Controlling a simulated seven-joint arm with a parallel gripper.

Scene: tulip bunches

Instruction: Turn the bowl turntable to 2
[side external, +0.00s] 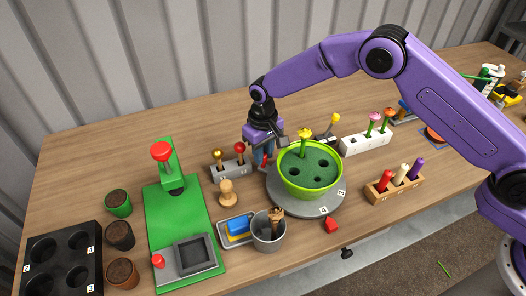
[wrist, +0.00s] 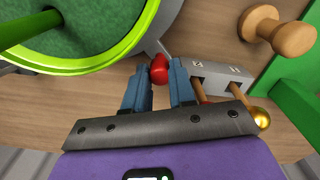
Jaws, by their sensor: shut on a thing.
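The round grey turntable (side external: 298,203) stands on the table and carries a lime-green bowl (side external: 312,187) with green foam. The foam has several dark holes and one yellow flower (side external: 304,134) standing in it. Small number tags show on the turntable's front rim, too small to read surely. A red marker (side external: 331,225) lies on the table at the front of the turntable. My gripper (side external: 264,160) is at the bowl's back left, fingers down. In the wrist view its fingers (wrist: 160,78) are shut on a red knob (wrist: 159,69) beside the turntable's grey edge (wrist: 152,45).
A grey block (side external: 231,169) with two sticks and a wooden peg (side external: 228,193) stand close left of my gripper. A grey cup (side external: 268,236) stands front left of the turntable. A white flower block (side external: 366,142) and a wooden rack (side external: 392,190) stand right.

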